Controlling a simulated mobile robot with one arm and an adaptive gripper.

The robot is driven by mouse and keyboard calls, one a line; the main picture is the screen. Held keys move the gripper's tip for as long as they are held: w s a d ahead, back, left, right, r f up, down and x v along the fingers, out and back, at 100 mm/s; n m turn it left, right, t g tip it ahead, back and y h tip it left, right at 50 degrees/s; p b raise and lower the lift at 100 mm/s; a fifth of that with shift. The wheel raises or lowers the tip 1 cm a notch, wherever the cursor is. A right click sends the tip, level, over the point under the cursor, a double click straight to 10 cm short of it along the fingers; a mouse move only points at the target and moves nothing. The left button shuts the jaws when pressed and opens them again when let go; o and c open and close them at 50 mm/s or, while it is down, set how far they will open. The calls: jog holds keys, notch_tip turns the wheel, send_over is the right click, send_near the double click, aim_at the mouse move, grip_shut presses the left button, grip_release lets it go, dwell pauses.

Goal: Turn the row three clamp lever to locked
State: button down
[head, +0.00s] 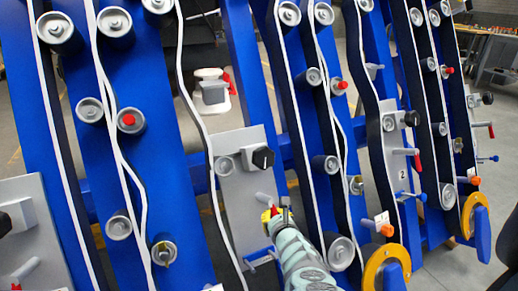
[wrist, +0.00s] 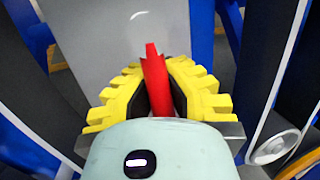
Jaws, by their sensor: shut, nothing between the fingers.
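A red clamp lever (wrist: 155,82) stands upright in the wrist view, in line with the gap between my yellow finger pads. Its pivot end is hidden behind my gripper. My gripper (wrist: 157,68) is shut with nothing held, right at the lever; whether the pads touch it I cannot tell. In the head view my gripper (head: 274,213) is at the lower part of a grey panel (head: 236,190), and only a bit of red shows beside it. A grey pin sticks out just above. I cannot read a row number on this panel.
A black knob (head: 263,158) sits higher on the same panel. Blue posts with white-edged belts and grey rollers stand on both sides. A panel to the right is marked 2 and has another red lever (head: 417,162). Orange-yellow wheels (head: 387,268) are at lower right.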

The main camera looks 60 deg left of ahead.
jog(key=c, duration=1.7)
grip_release()
jog(key=shift+s+a+r, duration=0.1)
jog(key=shift+r, duration=0.05)
jog(key=o, duration=0.8)
jog(key=shift+s, duration=0.1)
jog(key=shift+s+d, duration=0.2)
jog(key=shift+d, duration=0.45)
jog(key=shift+v, duration=3.1)
jog(key=shift+w+d, duration=0.1)
